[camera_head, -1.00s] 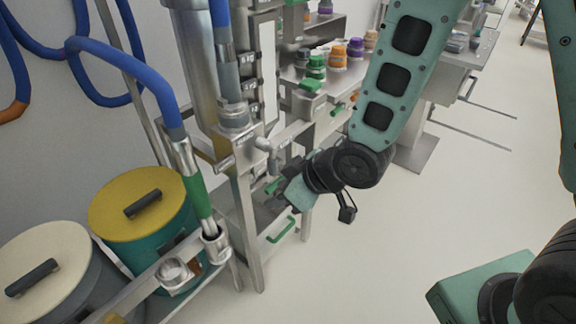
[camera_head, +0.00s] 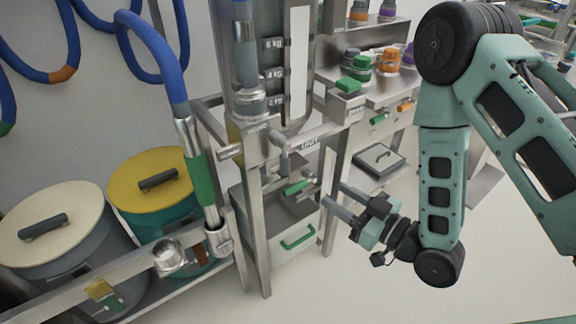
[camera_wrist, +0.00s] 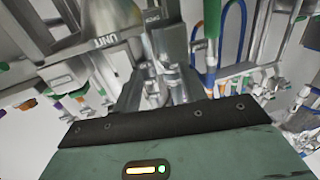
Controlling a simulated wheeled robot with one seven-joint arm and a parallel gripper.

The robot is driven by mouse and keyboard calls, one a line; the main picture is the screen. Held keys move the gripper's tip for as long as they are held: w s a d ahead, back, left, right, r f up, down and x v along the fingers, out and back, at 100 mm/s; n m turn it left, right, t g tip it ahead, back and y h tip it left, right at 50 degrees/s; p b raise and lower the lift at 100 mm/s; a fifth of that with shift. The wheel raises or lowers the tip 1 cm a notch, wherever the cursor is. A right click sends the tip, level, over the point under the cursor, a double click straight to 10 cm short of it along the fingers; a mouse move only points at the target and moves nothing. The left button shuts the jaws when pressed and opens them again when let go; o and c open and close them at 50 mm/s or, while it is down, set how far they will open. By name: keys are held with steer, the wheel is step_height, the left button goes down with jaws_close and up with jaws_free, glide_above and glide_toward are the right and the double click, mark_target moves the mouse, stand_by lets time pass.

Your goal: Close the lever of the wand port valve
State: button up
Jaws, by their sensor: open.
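The wand port block, labelled WAND, is on the steel frame (camera_head: 255,133) below the clear column, left of centre in the head view. A short silver lever (camera_head: 231,151) sticks out to the left beside that label. A green-gripped lever (camera_head: 298,187) sits lower and to the right. My gripper (camera_head: 333,195) is open and empty, to the right of the green-gripped lever and apart from it, pointing left toward the frame. In the wrist view my gripper (camera_wrist: 158,88) shows open fingers with silver valve fittings beyond them. The exact valve position is too small to tell.
A blue hose with a green wand grip (camera_head: 200,180) hangs left of the frame in a holder. Yellow-lidded (camera_head: 150,187) and cream-lidded (camera_head: 52,222) bins stand at left. A steel bench (camera_head: 385,90) with coloured caps is behind. The floor at lower right is clear.

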mark_target(289, 166)
steer(key=p+x, duration=0.1)
steer(key=x, duration=1.5)
steer(key=shift+a, duration=0.15)
jaws_close()
